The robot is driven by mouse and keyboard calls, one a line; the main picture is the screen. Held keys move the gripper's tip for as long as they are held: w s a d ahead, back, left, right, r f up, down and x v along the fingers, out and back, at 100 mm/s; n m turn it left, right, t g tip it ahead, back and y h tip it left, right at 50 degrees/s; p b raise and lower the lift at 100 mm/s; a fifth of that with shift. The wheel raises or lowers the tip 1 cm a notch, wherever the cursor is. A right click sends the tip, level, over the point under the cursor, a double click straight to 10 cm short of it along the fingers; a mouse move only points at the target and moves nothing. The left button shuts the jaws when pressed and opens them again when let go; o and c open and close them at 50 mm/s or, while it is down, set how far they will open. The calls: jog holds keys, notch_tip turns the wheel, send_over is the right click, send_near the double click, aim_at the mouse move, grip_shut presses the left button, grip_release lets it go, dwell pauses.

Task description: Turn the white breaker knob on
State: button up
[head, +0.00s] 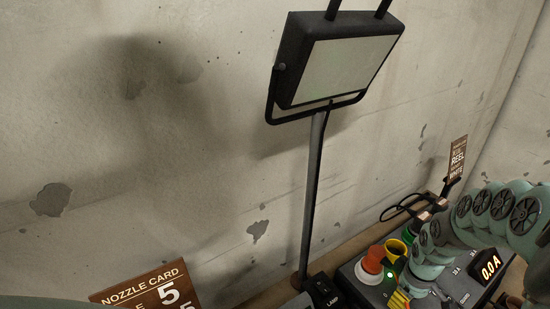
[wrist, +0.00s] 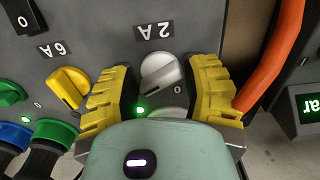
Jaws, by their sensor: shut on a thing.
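My gripper's body hides the panel below.
A yellow knob (wrist: 70,86) under "6A" is left of my gripper; green and blue connectors (wrist: 52,133) are lower left. An orange cable (wrist: 277,55) runs at right.

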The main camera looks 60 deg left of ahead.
notch_tip(320, 180, up, 17)
jog(key=p, duration=0.8)
jog(key=w+a+r+m+t+y+p, duration=0.1)
jog(key=w+a+r+m+t+y, duration=0.1)
jog(key=a, duration=0.6)
jog(key=w+a+r+m+t+y+p, duration=0.2)
jog(key=w+a+r+y, duration=0.3)
jog(key=a, duration=0.4)
jog(key=shift+w+r+t, duration=0.3)
jog(key=shift+w+r, duration=0.4)
jog(key=shift+w, duration=0.45)
jog(key=shift+o, duration=0.3)
jog(key=shift+c, duration=0.3)
